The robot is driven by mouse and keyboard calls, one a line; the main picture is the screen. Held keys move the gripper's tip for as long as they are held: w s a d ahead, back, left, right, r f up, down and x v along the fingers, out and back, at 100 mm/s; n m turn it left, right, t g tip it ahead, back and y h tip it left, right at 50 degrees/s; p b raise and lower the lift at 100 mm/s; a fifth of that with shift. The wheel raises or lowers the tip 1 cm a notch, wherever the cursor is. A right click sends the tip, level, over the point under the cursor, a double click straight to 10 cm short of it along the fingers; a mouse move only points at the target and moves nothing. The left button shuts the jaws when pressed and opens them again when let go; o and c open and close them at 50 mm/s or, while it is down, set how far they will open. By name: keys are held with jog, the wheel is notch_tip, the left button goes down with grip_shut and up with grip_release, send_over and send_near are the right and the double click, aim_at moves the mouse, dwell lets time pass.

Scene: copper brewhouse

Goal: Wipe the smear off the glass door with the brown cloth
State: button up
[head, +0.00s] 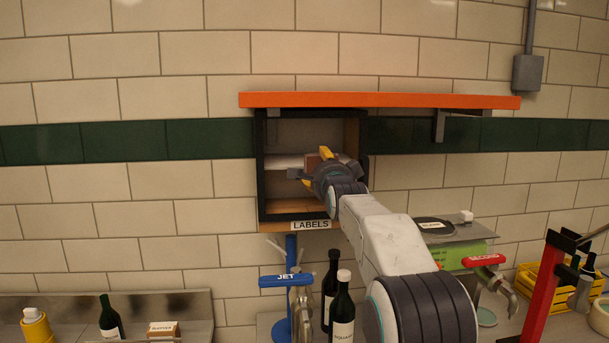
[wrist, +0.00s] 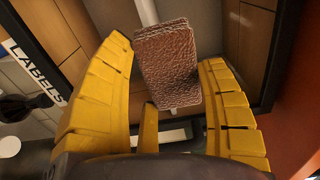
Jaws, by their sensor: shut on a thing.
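My gripper (head: 317,168) is shut on the brown cloth (head: 313,160), a folded, rough-textured pad, in front of the dark-framed glass door (head: 262,183) of the wall cabinet. In the wrist view the cloth (wrist: 168,65) sits between the yellow fingers of my gripper (wrist: 163,58). A pale streak (head: 284,161) shows left of the cloth at mid-height of the door; I cannot tell whether it is the smear or something inside. A white strip (wrist: 148,12) meets the cloth in the wrist view. Whether the cloth touches the glass is unclear.
An orange shelf (head: 380,100) juts out just above the cabinet. A LABELS sign (head: 311,225) is below the door. Tiled wall is clear at left.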

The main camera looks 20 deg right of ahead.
jog(key=shift+f, duration=0.15)
jog(key=shift+f+b, duration=1.65)
jog(key=shift+f, duration=0.05)
jog(key=shift+w, duration=0.1)
jog(key=shift+r, duration=0.1)
notch_tip(320, 180, up, 3)
jog(key=shift+r+p, duration=0.15)
jog(key=shift+p, duration=1.1)
jog(key=shift+f+b, duration=1.6)
jog(key=shift+f, duration=0.15)
